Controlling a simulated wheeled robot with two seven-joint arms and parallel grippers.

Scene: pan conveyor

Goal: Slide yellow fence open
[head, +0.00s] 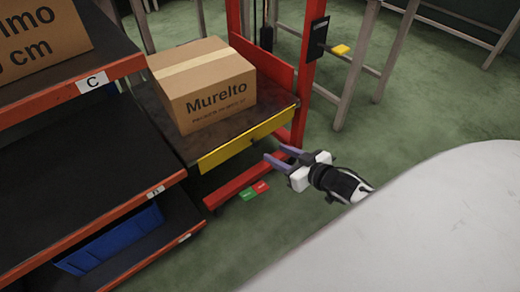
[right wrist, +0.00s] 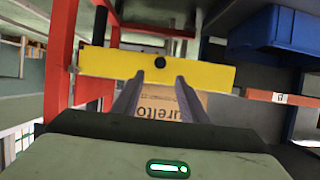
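The yellow fence (head: 245,140) is a flat bar along the front edge of the dark platform (head: 180,140). A brown cardboard box marked "Murelto" (head: 205,88) stands behind it on the platform. In the right wrist view the fence (right wrist: 110,64) crosses the picture and has a small black knob (right wrist: 160,62) at its middle. My right gripper (head: 276,155) is just in front of the fence's right part in the head view. In the right wrist view its two fingers (right wrist: 158,82) are apart, with the knob just above the gap between their tips; contact cannot be told. My left gripper is not in view.
A red shelf rack (head: 95,215) with a blue bin (head: 115,240) stands at the left. A red upright frame (head: 305,75) rises beside the platform.

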